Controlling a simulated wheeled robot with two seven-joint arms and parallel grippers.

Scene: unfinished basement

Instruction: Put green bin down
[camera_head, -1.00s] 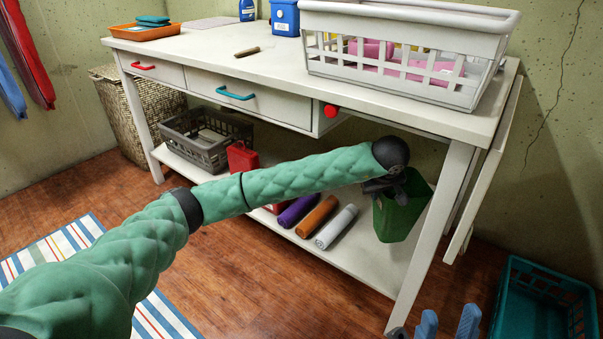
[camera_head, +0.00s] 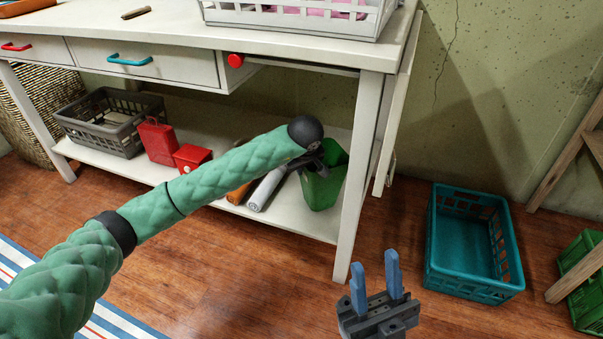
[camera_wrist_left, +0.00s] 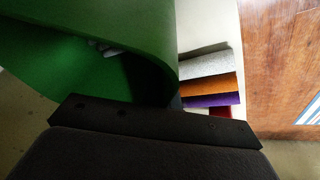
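The green bin (camera_head: 323,188) is upright at the right end of the table's lower shelf (camera_head: 285,217). I cannot tell whether its bottom touches the shelf. My left gripper (camera_head: 312,162) is at its rim and appears shut on it; the fingers are mostly hidden behind the arm's end. In the left wrist view the green bin (camera_wrist_left: 120,45) fills the upper left, against my gripper. My right gripper (camera_head: 375,275) is open and empty over the floor, its two blue fingers apart and pointing up.
Rolled orange and light grey cylinders (camera_head: 266,188) lie left of the bin on the shelf. The table's front right leg (camera_head: 358,185) stands just right of the bin. A teal crate (camera_head: 475,278) sits on the floor at right. Red boxes (camera_head: 158,141) are further left.

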